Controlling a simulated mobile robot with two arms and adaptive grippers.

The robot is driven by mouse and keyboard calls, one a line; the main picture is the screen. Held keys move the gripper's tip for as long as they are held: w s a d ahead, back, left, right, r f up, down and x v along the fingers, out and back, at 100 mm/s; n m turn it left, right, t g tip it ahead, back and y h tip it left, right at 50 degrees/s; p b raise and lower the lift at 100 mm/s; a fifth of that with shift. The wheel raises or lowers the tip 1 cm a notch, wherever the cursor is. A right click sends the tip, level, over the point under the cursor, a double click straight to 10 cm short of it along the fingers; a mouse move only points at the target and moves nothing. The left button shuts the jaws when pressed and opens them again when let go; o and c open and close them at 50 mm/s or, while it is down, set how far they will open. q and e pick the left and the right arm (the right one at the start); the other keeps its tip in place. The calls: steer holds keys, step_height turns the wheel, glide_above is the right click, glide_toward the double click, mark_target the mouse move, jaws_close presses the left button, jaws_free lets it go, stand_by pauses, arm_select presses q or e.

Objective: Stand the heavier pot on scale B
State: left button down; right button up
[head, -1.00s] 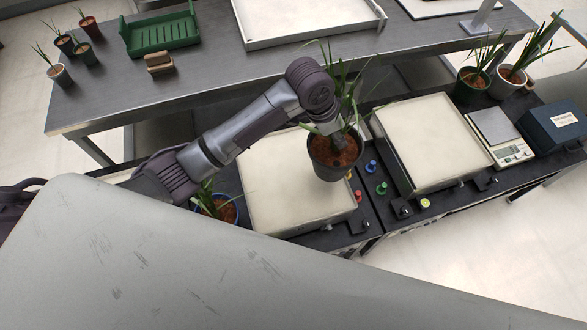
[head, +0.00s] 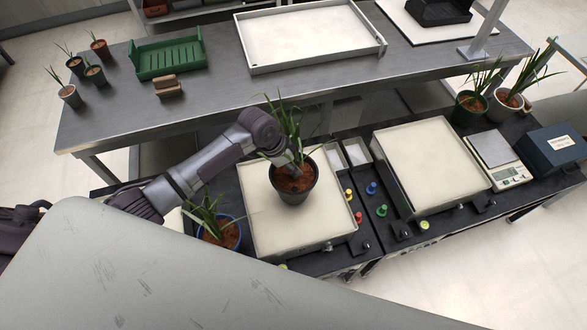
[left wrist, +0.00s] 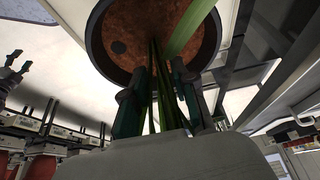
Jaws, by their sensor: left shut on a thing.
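My left gripper (head: 294,166) is shut on the plant of a dark grey pot (head: 293,192) with brown soil. The pot is upright over the left cream platform (head: 265,225); I cannot tell if it touches. In the left wrist view the fingers (left wrist: 160,95) close around the green stems, with the pot's soil (left wrist: 140,30) beyond. A blue pot (head: 222,236) with a plant stands left of that platform, partly hidden by my body. A second cream platform (head: 430,165) is empty on the right. I cannot read which platform is scale B. My right gripper is not in view.
Coloured knobs (head: 371,188) stand between the platforms. A small digital scale (head: 492,150), a blue box (head: 553,150) and two potted plants (head: 472,106) are at the right. The steel table behind holds a green crate (head: 168,58), a white tray (head: 310,35) and several small pots.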

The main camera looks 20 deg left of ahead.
arm_select(q)
step_height(320, 180, down, 2)
steer(key=shift+f, duration=0.45)
steer(key=c, duration=0.9)
jaws_free()
steer(key=shift+s+f, duration=0.1)
steer(key=shift+r, duration=0.25)
steer(key=v, duration=1.1)
steer(key=shift+s+r, duration=0.1)
steer(key=shift+r, duration=0.25)
